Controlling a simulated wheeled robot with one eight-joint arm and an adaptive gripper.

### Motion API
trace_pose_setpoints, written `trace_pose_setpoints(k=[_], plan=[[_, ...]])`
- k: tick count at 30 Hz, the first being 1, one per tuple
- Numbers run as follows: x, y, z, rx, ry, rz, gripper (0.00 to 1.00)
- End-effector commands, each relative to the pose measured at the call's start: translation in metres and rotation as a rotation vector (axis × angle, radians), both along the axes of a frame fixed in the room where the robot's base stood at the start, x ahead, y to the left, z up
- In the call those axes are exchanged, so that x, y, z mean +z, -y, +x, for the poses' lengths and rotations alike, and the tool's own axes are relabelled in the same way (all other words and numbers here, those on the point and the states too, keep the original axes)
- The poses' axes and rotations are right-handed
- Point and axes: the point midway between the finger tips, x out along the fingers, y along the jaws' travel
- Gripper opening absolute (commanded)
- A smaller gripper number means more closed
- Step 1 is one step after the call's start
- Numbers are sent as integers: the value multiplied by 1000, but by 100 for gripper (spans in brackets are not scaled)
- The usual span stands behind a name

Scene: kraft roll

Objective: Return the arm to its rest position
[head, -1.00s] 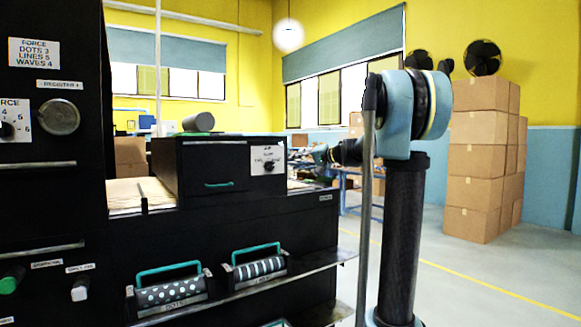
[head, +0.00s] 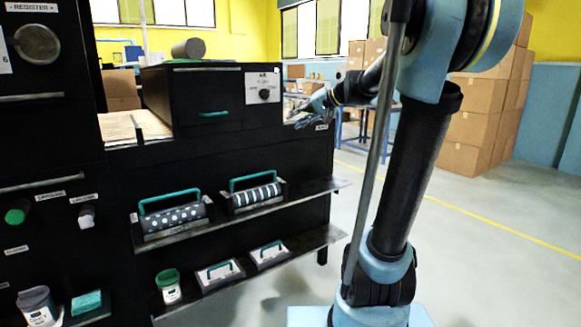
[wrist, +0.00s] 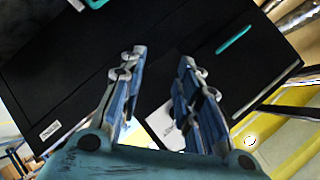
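My gripper (wrist: 157,88) shows in the wrist view with its two blue fingers spread apart and nothing between them. In the head view my gripper (head: 305,113) is at the end of my blue and black arm, beside the right end of the black machine (head: 215,110). Its fingers are small there and partly lost against the background. In the wrist view the dark machine face (wrist: 190,40) fills the area beyond the fingertips, with a teal handle (wrist: 232,40). I cannot tell the exact gap between fingers and machine.
Two patterned rollers with teal handles, one dotted (head: 172,218) and one striped (head: 257,196), sit on the upper shelf. A green-lidded jar (head: 168,286) stands on the lower shelf. Stacked cardboard boxes (head: 480,110) stand behind my arm. The floor (head: 500,260) at right is clear.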

Motion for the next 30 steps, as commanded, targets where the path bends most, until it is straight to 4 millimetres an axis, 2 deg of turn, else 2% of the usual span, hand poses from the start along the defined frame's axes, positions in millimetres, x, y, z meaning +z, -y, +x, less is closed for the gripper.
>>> trace_pose_setpoints(k=[1, 8, 18, 24, 30], plan=[[-16, 3, -22, 8, -19, -43, 31], [-90, 25, -109, 30, -109, -249, 31], [-200, 80, -228, 23, -243, -560, 31], [-260, 121, -289, -2, -316, -739, 31], [-298, 151, -326, -30, -365, -859, 31]])
